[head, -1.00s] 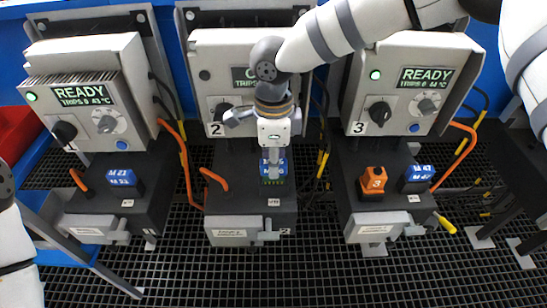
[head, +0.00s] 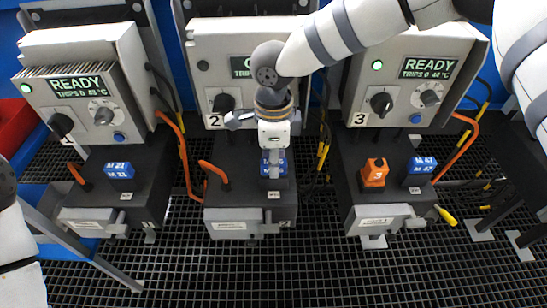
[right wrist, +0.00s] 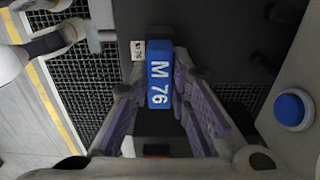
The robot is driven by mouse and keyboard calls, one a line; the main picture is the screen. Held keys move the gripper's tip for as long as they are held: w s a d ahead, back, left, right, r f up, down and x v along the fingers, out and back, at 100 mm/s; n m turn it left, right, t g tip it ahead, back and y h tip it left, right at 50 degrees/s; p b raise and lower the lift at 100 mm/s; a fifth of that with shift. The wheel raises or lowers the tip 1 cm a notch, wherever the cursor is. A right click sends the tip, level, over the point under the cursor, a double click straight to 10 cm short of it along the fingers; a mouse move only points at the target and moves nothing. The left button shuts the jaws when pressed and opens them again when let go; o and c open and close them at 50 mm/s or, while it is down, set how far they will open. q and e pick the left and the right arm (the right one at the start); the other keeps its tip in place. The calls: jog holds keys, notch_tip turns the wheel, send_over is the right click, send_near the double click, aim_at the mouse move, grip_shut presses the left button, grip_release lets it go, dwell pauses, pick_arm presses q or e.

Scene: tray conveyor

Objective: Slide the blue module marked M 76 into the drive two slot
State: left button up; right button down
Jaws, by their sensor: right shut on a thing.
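The blue module marked M 76 (right wrist: 159,82) is upright at drive two in the middle. In the head view, the module (head: 265,166) is partly hidden behind my fingers. My right gripper (head: 273,168) is shut on it from above, one finger on each side in the right wrist view. The module's lower part is down at the dark top of the drive two base (head: 238,187), and no green edge shows below it. The slot itself is hidden under the module. A small white tag (right wrist: 138,50) lies beside it. My left gripper is out of view.
Drive one holds a blue M 21 module (head: 119,170). Drive three holds a blue M 47 module (head: 420,170) beside an orange plug (head: 374,172) marked 3. An orange cable (head: 213,170) rises left of the gripper. Cabinet two (head: 222,60) stands close behind my right arm.

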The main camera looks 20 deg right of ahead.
jog(key=shift+f, duration=0.25)
jog(key=c, duration=1.4)
grip_release()
notch_tip(320, 180, up, 12)
jog(key=shift+f, duration=0.1)
